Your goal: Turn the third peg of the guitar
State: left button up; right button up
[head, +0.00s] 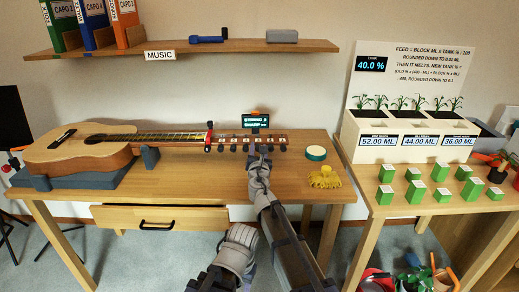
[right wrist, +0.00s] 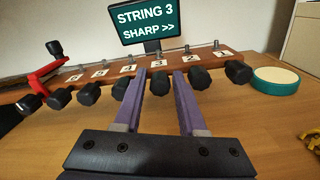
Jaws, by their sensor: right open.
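The guitar (head: 90,147) lies with its body at the left of the table and its headstock (head: 240,144) to the right. Several black pegs line the headstock's front edge, beside number labels. In the right wrist view, the third peg (right wrist: 160,82) lies between the two purple fingers of my right gripper (right wrist: 160,77). The gripper is open; I cannot tell whether a finger touches the peg. My right gripper also shows in the head view (head: 263,153). A small screen (right wrist: 148,23) behind the headstock reads "STRING 3 SHARP >>". No left gripper fingers show.
A red capo-like clamp (right wrist: 42,78) sits on the neck's end. A round teal-rimmed tin (head: 315,153) and a yellow piece (head: 324,177) lie to the right on the table (head: 200,178). A shelf (head: 180,48) hangs above. A planter table (head: 385,206) stands at the right.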

grip_shut()
jog(key=shift+m, duration=0.3)
dwell(0.3)
jog(key=m, duration=0.3)
jog(key=shift+m, duration=2.1)
grip_release()
jog(key=shift+s, duration=0.1)
